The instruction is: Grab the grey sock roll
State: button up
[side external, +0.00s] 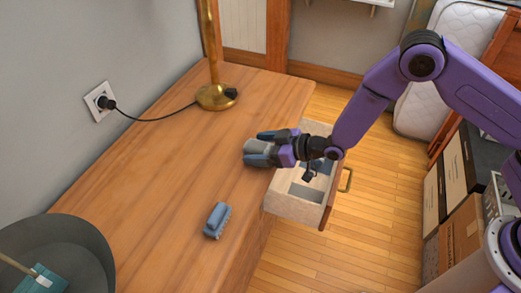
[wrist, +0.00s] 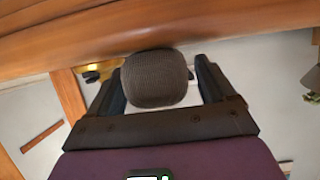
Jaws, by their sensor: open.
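The grey sock roll (side external: 254,146) lies on the wooden desk near its right edge, above the open drawer. My gripper (side external: 263,148) reaches in from the right, with its fingers on either side of the roll. In the wrist view the ribbed, dark grey roll (wrist: 155,80) sits between the two spread fingers of my gripper (wrist: 160,82). A gap shows between the roll and the right finger; the left finger is closer to it, and I cannot tell whether they touch.
An open drawer (side external: 290,205) juts out below my gripper. A small blue toy-like vehicle (side external: 217,220) lies on the desk (side external: 160,165). A brass lamp (side external: 216,96) with a cord stands at the back. A dark round bin (side external: 85,245) is at the lower left. Upright mattresses (side external: 445,60) lean at the right.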

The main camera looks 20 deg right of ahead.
jog(key=c, duration=1.1)
jog(key=shift+o, duration=0.2)
